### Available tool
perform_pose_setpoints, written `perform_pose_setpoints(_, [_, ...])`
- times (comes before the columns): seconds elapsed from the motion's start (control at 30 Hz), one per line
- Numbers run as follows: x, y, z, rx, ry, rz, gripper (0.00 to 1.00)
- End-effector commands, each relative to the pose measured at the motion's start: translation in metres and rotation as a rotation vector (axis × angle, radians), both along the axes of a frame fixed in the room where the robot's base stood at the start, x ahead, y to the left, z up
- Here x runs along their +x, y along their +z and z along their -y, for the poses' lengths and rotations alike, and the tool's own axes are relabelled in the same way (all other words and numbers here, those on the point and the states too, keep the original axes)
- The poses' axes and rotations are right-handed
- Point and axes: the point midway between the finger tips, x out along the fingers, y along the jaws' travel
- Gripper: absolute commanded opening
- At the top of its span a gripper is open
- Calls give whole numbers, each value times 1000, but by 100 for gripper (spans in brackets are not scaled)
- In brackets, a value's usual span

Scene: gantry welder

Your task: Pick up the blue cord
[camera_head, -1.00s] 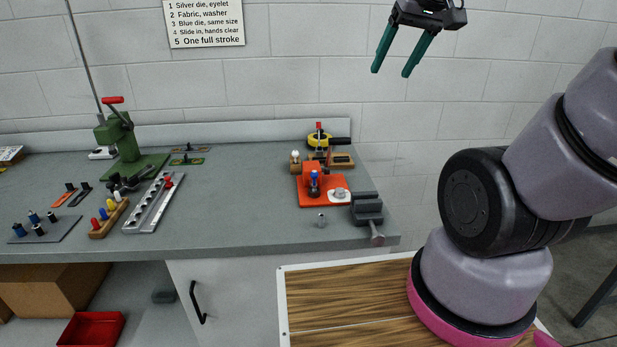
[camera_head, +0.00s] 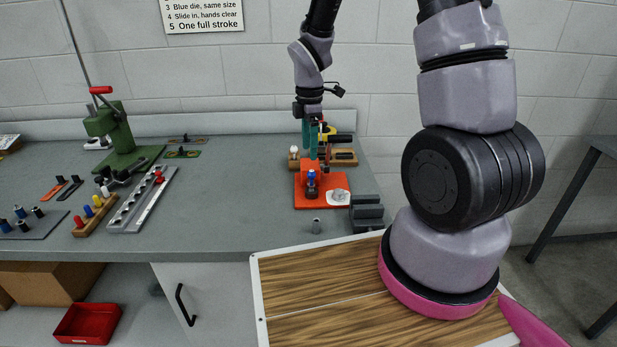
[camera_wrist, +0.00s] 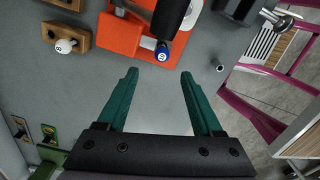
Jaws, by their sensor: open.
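No blue cord can be made out as a cord. A small piece with a blue top (camera_head: 311,177) stands on the orange fixture (camera_head: 300,200) at the bench's right end. In the wrist view a blue ball-like end with a white mark (camera_wrist: 162,51) shows at the fixture's (camera_wrist: 115,38) edge, beside a black cylinder (camera_wrist: 170,14). My gripper (camera_head: 316,150) points down above and behind the fixture. Its green fingers (camera_wrist: 159,75) are apart with nothing between them, and the blue end lies just beyond the fingertips in the picture.
A wooden block with a white ball (camera_wrist: 65,44) is left of the fixture in the wrist view. A dark vise (camera_head: 367,213) and a small metal cylinder (camera_head: 316,226) are near the bench front. A green press (camera_head: 112,130) and wooden peg rack (camera_head: 95,216) are left; mid-bench is clear.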

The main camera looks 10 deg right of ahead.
Motion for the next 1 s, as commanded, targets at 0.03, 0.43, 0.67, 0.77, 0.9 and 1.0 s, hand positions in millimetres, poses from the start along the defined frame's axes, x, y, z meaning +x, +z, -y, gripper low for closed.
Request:
perform_pose_setpoints(0.03, [-1,-9,0,-1,1,-5,68])
perform_pose_setpoints(0.43, [-2,-53,2,-1,-3,-2,68])
perform_pose_setpoints(0.67, [-4,-87,5,-1,-4,-4,68])
perform_pose_setpoints(0.77, [-3,-95,5,-1,-6,-1,68])
perform_pose_setpoints(0.9, [-2,-97,5,0,-6,0,68])
perform_pose_setpoints(1.0, [-2,-97,5,0,-5,1,68])
